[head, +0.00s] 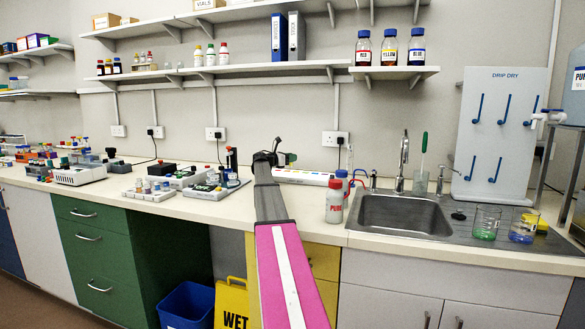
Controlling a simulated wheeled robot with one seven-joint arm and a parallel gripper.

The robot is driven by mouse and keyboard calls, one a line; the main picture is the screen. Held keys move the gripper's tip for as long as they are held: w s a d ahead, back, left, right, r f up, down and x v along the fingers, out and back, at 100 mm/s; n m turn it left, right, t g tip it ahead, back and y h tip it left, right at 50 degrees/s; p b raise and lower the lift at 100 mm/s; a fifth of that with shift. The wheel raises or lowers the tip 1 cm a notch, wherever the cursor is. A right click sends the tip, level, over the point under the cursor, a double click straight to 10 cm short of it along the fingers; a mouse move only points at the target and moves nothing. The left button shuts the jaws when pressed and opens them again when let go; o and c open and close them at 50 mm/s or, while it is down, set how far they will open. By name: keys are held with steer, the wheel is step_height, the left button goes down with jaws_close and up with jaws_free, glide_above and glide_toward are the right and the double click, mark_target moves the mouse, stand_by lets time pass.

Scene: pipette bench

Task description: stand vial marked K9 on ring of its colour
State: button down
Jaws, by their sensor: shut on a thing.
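My arm reaches up over the bench, and my gripper (284,157) is at its far end near the back wall. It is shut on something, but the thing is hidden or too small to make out. Several small vials with coloured caps stand in a white rack (135,195) left of my arm; their marks are too small to read, so I cannot tell which is K9. A pale tray (205,195) with small coloured items lies between that rack and my arm. I cannot make out the coloured rings.
A white power strip (302,177) lies behind and right of my gripper. A white basket (78,177) and other lab items crowd the left bench. Shelves (255,70) hang above.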

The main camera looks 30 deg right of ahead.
mark_target(292, 166)
steer(key=shift+s+d+f, duration=0.15)
steer(key=shift+d+f, duration=0.15)
steer(key=shift+f, duration=1.85)
steer(key=shift+f, duration=0.15)
steer(key=c, duration=0.9)
jaws_free()
steer(key=shift+c, duration=0.2)
steer(key=shift+a, duration=0.1)
steer(key=a, duration=0.7)
steer(key=shift+a, duration=0.15)
